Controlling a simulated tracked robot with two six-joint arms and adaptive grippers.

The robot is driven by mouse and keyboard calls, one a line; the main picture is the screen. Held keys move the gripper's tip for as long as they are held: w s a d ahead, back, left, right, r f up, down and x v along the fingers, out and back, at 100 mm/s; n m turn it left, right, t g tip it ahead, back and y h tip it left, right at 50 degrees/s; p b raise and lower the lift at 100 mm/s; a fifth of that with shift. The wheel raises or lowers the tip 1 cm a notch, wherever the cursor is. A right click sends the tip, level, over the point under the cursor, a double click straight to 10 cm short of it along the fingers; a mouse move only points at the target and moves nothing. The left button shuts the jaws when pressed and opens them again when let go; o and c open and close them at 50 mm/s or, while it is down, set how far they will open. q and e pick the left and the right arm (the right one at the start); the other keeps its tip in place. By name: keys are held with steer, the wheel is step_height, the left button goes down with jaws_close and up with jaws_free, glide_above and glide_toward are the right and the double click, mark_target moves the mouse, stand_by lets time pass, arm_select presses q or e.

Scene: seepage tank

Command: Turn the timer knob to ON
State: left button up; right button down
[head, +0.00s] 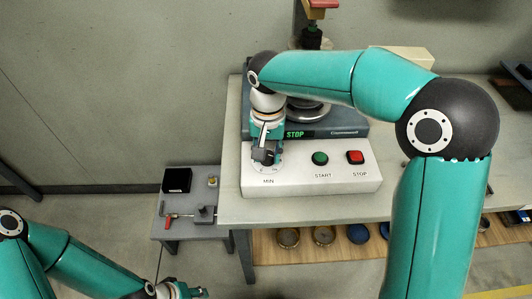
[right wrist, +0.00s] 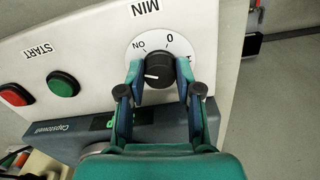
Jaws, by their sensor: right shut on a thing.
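In the right wrist view the line points left, a little below the ON mark. My right gripper (right wrist: 160,78) is shut on the knob, one finger on each side. In the head view my right gripper (head: 265,155) comes down over the dial (head: 267,168) and hides the knob. My left gripper (head: 185,291) is at the bottom edge, low and away from the panel; its fingers are too small to read.
The white control box (head: 310,185) also carries a green START button (head: 320,158) and a red STOP button (head: 355,157). The display (head: 296,134) reads STOP in green. A small grey side table (head: 185,228) with tools stands at left. Several dishes sit on the shelf below.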

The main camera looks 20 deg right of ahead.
steer(key=m, duration=0.3)
steer(key=shift+w+r+m+b, duration=0.1)
steer(key=shift+m+b, duration=0.2)
steer(key=shift+m, duration=1.6)
steer(key=shift+r, duration=0.1)
steer(key=c, duration=0.8)
jaws_free()
steer(key=shift+a, duration=0.1)
steer(key=shift+c, duration=0.2)
steer(key=shift+o, duration=0.3)
step_height(320, 180, up, 12)
